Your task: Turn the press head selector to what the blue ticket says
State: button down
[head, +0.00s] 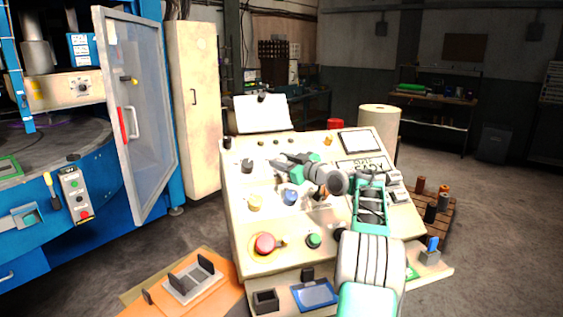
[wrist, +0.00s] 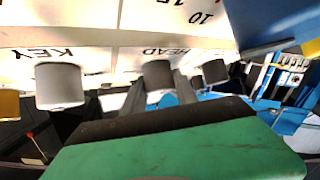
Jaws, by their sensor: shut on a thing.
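The press head selector is a grey cylindrical knob (wrist: 158,75) beside the upside-down HEAD label in the wrist view. My gripper (head: 280,162) reaches leftward over the sloped console (head: 240,222) in the head view. In the wrist view its dark fingers (wrist: 158,96) are shut on the HEAD knob, one on each side. The knob's pointer and setting cannot be read. In the head view the gripper hides this knob. I cannot make out a blue ticket or its writing for certain.
Another grey knob (wrist: 60,86) sits by the KEY label, and a third (wrist: 215,71) lies on the other side. The console also has a red button (head: 264,243), a green button (head: 314,240) and a blue knob (head: 291,197). A glass door (head: 142,120) stands open at left.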

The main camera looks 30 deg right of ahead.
jog(key=c, duration=0.9)
grip_release()
jog(key=shift+a, duration=0.1)
jog(key=shift+c, duration=0.2)
jog(key=s, duration=0.2)
jog(key=s+d+b, duration=0.1)
jog(key=s, duration=0.2)
jog(key=s+b, duration=0.1)
jog(key=s, duration=0.1)
jog(key=shift+s+d+r, duration=0.15)
jog(key=shift+s, duration=0.2)
